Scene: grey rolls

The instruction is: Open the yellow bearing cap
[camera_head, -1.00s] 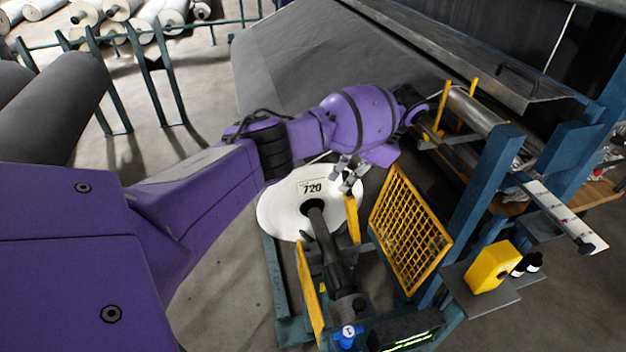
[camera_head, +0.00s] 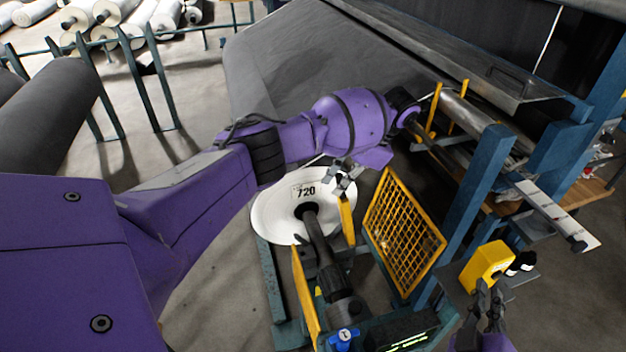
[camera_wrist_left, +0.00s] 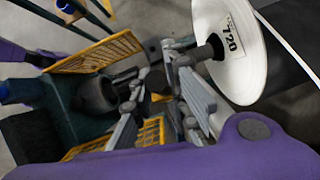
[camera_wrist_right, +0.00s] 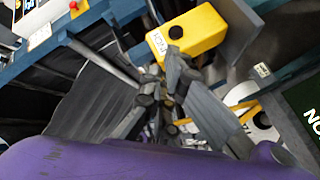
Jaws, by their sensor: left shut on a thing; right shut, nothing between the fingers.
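A yellow flap-like plate (camera_head: 347,220), which looks like the bearing cap, stands upright beside the dark shaft (camera_head: 318,238) of the white roll marked 720. My left gripper (camera_head: 342,188) is shut at the top edge of this plate. In the left wrist view, a small yellow part (camera_wrist_left: 160,98) shows between the fingers, partly hidden by them. My right gripper (camera_head: 489,287) is shut and empty, just below the yellow box on the right. The right wrist view shows its fingers in front of the yellow box (camera_wrist_right: 190,35).
A yellow mesh guard (camera_head: 403,232) stands just right of the plate, and another yellow panel (camera_head: 305,297) stands left of the shaft. The white roll (camera_head: 275,217) lies behind. A blue post (camera_head: 478,200) rises between my two grippers. Open floor (camera_head: 215,285) lies left.

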